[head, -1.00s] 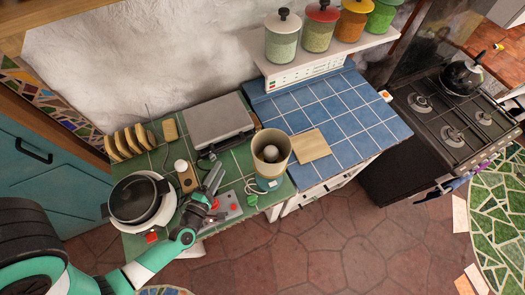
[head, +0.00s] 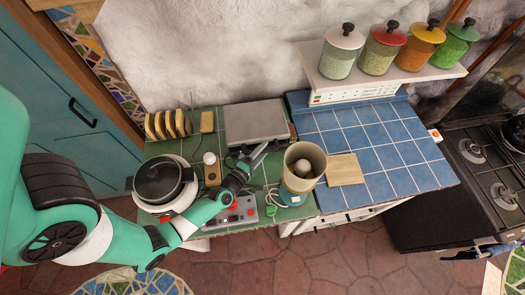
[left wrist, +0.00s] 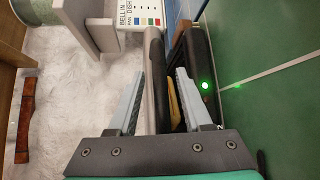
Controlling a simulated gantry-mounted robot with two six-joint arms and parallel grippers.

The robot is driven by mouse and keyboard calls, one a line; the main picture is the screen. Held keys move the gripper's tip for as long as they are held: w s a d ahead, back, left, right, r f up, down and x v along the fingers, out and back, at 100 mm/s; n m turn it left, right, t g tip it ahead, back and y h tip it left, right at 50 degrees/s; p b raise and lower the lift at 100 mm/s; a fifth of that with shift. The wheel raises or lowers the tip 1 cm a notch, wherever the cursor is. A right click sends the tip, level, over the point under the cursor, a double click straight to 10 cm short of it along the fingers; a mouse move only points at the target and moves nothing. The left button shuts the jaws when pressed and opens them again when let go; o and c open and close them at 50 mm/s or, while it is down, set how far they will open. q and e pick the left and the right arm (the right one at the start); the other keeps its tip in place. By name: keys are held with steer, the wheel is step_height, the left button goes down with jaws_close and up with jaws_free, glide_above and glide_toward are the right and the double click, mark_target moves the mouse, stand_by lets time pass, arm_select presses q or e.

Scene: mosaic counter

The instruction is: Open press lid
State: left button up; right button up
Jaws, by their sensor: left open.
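The press (head: 256,118) is a flat grey appliance at the back of the green-tiled counter, with its lid down. My left gripper (head: 259,153) is at the press's front edge in the head view. In the left wrist view, my left gripper (left wrist: 155,98) is open, its two grey fingers apart. The lid's dark front edge or handle (left wrist: 156,90) lies between the fingers; I cannot tell whether either finger touches it. The press's dark base (left wrist: 199,65) with a lit green light is just right of the right finger. My right gripper is not in view.
A pot (head: 160,181) stands at the left, bread slices (head: 168,125) behind it. A beige canister (head: 303,168) stands right of my gripper. A control box with red buttons (head: 235,215) lies below my wrist. The blue-tiled counter (head: 385,140) is mostly clear.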

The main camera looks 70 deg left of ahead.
arm_select(q)
jaws_close()
stand_by(1.3)
